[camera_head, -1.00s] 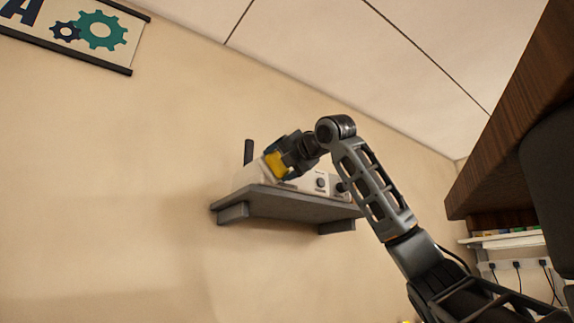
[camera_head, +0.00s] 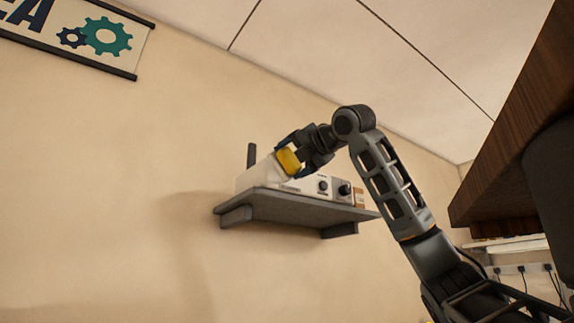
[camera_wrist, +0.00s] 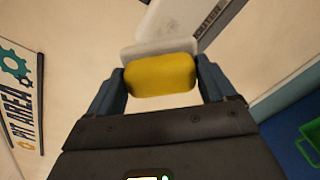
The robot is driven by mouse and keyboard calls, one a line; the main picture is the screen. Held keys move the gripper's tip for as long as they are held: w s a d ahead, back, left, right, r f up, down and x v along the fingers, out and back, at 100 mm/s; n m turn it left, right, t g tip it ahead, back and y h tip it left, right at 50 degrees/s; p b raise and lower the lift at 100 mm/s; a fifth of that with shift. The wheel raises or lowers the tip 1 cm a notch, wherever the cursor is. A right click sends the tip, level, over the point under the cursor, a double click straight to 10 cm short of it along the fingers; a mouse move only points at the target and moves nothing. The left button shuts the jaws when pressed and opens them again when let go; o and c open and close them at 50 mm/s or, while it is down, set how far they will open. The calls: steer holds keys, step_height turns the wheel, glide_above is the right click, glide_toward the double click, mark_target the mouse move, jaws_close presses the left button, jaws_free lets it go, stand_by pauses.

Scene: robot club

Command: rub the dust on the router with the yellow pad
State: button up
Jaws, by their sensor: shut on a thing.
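My gripper (camera_head: 291,157) is shut on the yellow pad (camera_head: 289,161), which also shows between the two fingers in the wrist view (camera_wrist: 160,75). The white router (camera_head: 254,179), with a dark upright antenna (camera_head: 252,155), sits on the left part of a grey wall shelf. The pad is in front of the router's upper right part in the head view. In the wrist view the router (camera_wrist: 165,26) lies just beyond the pad, with a greyish patch that may be dust (camera_wrist: 160,47). I cannot tell whether the pad touches it.
The grey shelf (camera_head: 300,209) also bears a pale box with dark knobs (camera_head: 313,186) right of the router, close to my arm. A dark wooden overhang (camera_head: 510,160) is at the right. A green bin (camera_wrist: 309,145) shows at the wrist view's right edge.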

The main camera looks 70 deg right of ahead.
mark_target(286, 174)
steer(key=shift+s+a, duration=0.2)
steer(key=shift+s, duration=0.15)
steer(key=shift+v, duration=1.55)
steer(key=shift+w+d, duration=0.1)
steer(key=shift+p+x, duration=1)
steer(key=shift+x, duration=2.35)
steer(key=shift+x, duration=0.95)
steer(key=shift+d, duration=0.1)
